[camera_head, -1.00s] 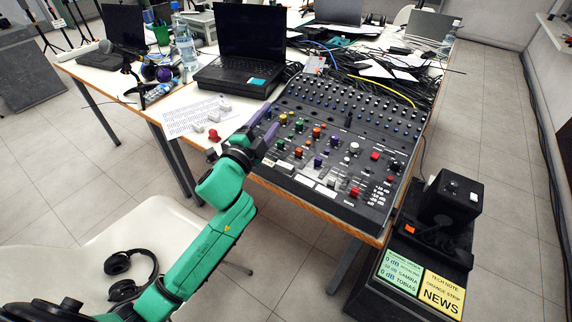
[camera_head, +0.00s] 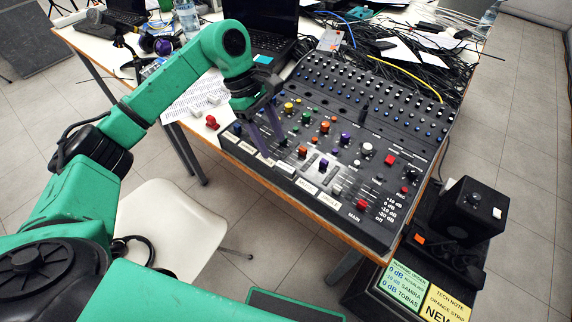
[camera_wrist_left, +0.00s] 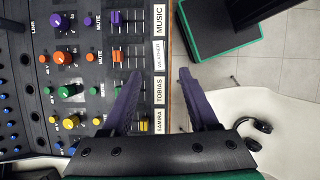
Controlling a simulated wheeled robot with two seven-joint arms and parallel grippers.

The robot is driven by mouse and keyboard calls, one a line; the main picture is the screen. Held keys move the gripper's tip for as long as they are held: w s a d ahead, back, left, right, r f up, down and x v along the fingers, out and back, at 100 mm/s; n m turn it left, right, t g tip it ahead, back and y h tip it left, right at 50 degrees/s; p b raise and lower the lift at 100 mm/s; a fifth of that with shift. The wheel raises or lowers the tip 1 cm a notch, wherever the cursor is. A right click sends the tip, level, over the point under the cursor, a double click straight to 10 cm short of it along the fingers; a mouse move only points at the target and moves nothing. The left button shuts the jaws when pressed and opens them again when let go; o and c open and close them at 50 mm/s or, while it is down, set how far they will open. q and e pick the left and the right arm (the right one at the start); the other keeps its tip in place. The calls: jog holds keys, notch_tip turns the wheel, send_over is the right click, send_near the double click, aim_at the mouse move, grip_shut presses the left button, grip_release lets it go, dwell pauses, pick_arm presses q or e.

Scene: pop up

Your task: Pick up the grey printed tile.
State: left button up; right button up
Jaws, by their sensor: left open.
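Printed strip labels run along the front edge of the mixing console (camera_head: 385,235). In the left wrist view they read SAMIRA (camera_wrist_left: 158,122), TOBIAS (camera_wrist_left: 159,90), WEATHER (camera_wrist_left: 159,55) and MUSIC (camera_wrist_left: 159,18). The WEATHER tile looks slightly greyer than the others; I cannot be sure it is the grey tile. My left gripper (camera_head: 273,147) hangs above the console's front edge, fingers pointing down. My right gripper is not in view.
Faders and coloured knobs, such as a purple knob (camera_head: 345,138), rise close behind the labels. A red knob (camera_head: 212,122) and pale caps lie on the left. A laptop (camera_head: 270,28) and cables (camera_head: 425,60) fill the back. A white chair (camera_head: 175,235) stands in front.

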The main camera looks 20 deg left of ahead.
aim_at(285, 166)
pick_arm(q)
jog(key=x, duration=0.2)
jog(key=p+x, duration=0.1)
jog(key=x, duration=0.1)
jog(key=p+x, duration=0.1)
jog(key=x, duration=0.2)
jog(key=shift+s+d+r, duration=0.1)
jog(key=shift+d+r, duration=0.05)
jog(key=shift+d, duration=0.1)
jog(key=shift+d+f, duration=0.1)
jog(key=shift+f, duration=0.3)
grip_shut()
